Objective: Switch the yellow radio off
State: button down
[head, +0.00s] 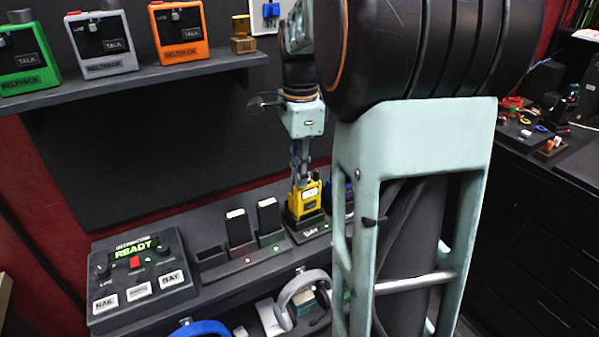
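The yellow radio (305,200) stands upright in a black charging dock on the dark counter, in the middle of the head view. My gripper (299,176) points down from above, with its fingers at the top of the radio. The fingers look close together and overlap the radio's top in the picture. I cannot tell whether they touch it or grip anything. The radio's top and any knob there are hidden behind the fingers. A blue radio (348,192) stands just right of the yellow one, partly hidden by my arm.
Two black handsets stand in chargers (240,258) to the left. A control box (140,275) reading READY is at the far left. Headphones (303,297) lie below the counter's top. Green, white and orange beltpacks (181,31) sit on the upper shelf (130,76).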

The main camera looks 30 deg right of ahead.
jog(key=shift+r+n+p, duration=0.1)
jog(key=shift+n+p, duration=0.4)
jog(key=shift+n, duration=0.3)
jog(key=shift+n+p, duration=0.5)
jog(key=shift+n, duration=1)
jog(key=c, duration=2)
grip_release()
jog(key=shift+o, duration=0.2)
notch_tip(320, 180, up, 12)
jog(key=shift+s, duration=0.15)
